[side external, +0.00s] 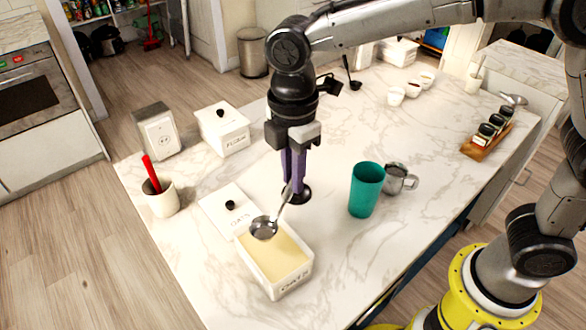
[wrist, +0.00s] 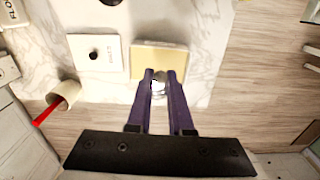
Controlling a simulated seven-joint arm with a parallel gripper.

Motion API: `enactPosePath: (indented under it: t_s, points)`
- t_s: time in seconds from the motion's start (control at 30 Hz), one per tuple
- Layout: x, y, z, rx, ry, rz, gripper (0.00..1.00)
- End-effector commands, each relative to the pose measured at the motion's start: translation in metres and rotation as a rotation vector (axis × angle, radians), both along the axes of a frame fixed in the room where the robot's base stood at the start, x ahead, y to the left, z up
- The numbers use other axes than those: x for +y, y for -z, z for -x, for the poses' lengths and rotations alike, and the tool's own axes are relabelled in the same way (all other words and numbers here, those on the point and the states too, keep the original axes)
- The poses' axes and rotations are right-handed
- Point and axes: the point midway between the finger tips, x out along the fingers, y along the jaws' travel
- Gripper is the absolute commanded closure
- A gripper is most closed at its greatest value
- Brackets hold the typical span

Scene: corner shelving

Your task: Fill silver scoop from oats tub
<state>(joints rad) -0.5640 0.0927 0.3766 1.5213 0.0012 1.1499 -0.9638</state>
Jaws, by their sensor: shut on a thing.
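The silver scoop (side external: 264,228) has a round bowl and a thin handle. My gripper (side external: 293,188) is shut on the handle's upper end, its purple fingers pointing down. The bowl hangs over the back-left rim of the oats tub (side external: 291,285), a white open box filled with a pale yellow-beige mass. The bowl looks shiny, with no oats visible in it; I cannot tell whether it touches the rim. In the wrist view the scoop (wrist: 158,88) shows between the fingertips (wrist: 160,75), at the near edge of the tub (wrist: 165,44).
A white lid with a black knob (side external: 230,204) lies left of the tub. A teal cup (side external: 366,190) and metal mug (side external: 398,180) stand right. A flour box (side external: 222,130) and crock with red handle (side external: 161,200) are left.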

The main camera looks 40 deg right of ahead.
Motion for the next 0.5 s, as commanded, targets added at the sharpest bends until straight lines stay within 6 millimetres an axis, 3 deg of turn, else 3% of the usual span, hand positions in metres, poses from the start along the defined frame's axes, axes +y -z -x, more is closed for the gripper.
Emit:
enactPosePath:
  t_s: [0.5]
  points:
    - [0.000,0.028,0.000,0.000,0.000,0.000,1.00]
